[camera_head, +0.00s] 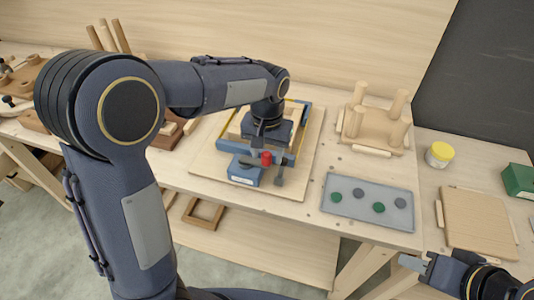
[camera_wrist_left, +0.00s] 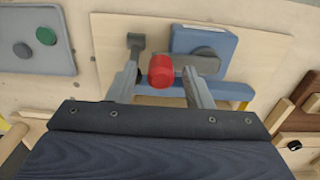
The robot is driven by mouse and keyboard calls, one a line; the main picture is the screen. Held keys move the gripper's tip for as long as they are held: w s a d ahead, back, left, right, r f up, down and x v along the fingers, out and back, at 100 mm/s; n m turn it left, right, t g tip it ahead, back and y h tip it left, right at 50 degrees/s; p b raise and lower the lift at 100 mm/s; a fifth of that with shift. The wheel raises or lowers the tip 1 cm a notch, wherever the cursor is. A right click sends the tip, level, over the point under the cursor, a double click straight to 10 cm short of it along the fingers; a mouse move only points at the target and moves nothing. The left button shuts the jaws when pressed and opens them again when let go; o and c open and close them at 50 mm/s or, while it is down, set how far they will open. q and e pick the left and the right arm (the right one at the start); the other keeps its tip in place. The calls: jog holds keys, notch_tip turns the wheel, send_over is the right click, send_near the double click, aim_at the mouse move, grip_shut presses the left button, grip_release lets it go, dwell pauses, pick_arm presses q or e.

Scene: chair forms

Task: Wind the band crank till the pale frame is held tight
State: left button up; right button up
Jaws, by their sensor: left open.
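The band crank has a red knob (camera_head: 266,157) on a grey arm, beside a blue housing (camera_head: 243,172) on a wooden board. In the left wrist view the red knob (camera_wrist_left: 161,70) stands between the fingers of my left gripper (camera_wrist_left: 159,76), with the grey crank arm (camera_wrist_left: 205,63) running right to the blue housing (camera_wrist_left: 208,42). The gripper is open, with gaps beside the knob. The pale frame (camera_head: 234,125) with its blue band lies behind the housing, partly hidden by my left arm. My right gripper (camera_head: 412,262) is at lower right, away from the crank; its jaw opening is unclear.
A dark grey handle-like piece (camera_head: 279,174) stands right of the knob. A grey tray (camera_head: 367,216) with green and dark discs lies to the right. A pegged wooden piece (camera_head: 378,132), a yellow-lidded jar (camera_head: 439,154) and a wooden panel (camera_head: 478,218) stand further right.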

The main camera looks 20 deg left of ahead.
pick_arm(q)
jog(key=shift+f, duration=0.45)
grip_shut()
